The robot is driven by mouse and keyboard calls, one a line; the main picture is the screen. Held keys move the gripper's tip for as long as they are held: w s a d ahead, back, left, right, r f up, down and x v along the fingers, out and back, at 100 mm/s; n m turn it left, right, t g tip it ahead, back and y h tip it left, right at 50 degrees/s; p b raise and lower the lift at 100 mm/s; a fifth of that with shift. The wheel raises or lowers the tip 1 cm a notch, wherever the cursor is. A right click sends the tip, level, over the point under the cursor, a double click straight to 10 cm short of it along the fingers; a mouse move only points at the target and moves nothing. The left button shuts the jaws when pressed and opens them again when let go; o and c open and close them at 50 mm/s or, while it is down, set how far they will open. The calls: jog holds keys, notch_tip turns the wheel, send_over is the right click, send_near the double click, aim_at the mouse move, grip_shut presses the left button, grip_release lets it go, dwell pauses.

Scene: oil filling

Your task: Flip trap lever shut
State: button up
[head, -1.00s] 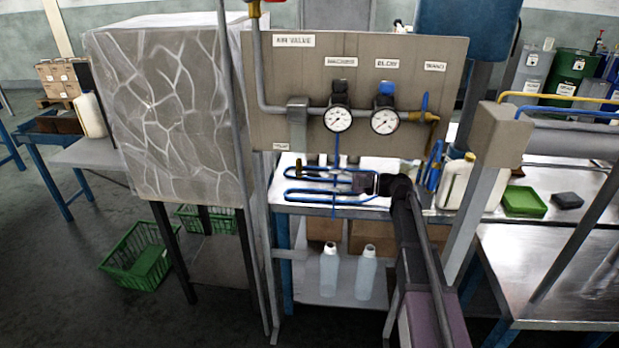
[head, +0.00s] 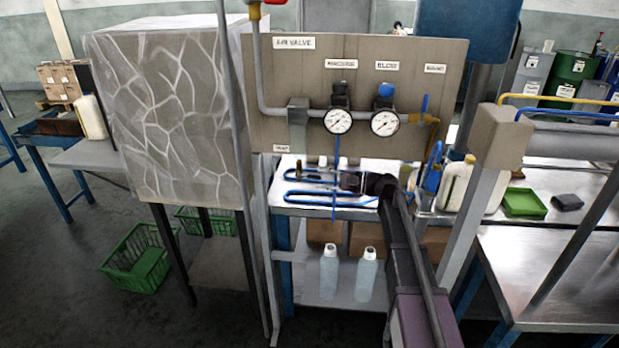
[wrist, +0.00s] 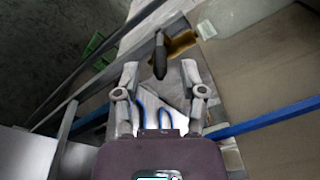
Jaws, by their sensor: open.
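In the wrist view a dark lever (wrist: 160,58) sticks out from a brass-coloured fitting (wrist: 181,42); it looks like the trap lever. A small TRAP label (head: 282,148) is at the lower left of the valve panel (head: 290,75). My gripper (wrist: 160,68) is open, with one finger on each side of the lever's near end. I cannot tell whether either finger touches it. In the head view my gripper (head: 345,181) is below the panel, and the lever is too small to make out clearly.
Blue tubing (head: 320,197) loops close around my gripper. Two pressure gauges (head: 338,121) sit on the panel above. A stone-patterned cabinet (head: 175,115) stands left, with a grey upright post (head: 490,170) at right. Clear bottles (head: 329,270) stand on the shelf below.

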aim_at(310, 177)
jog(key=shift+w+a, duration=0.15)
jog(key=shift+a, duration=0.8)
jog(key=shift+w+a, duration=0.1)
jog(key=shift+a, duration=0.85)
grip_shut()
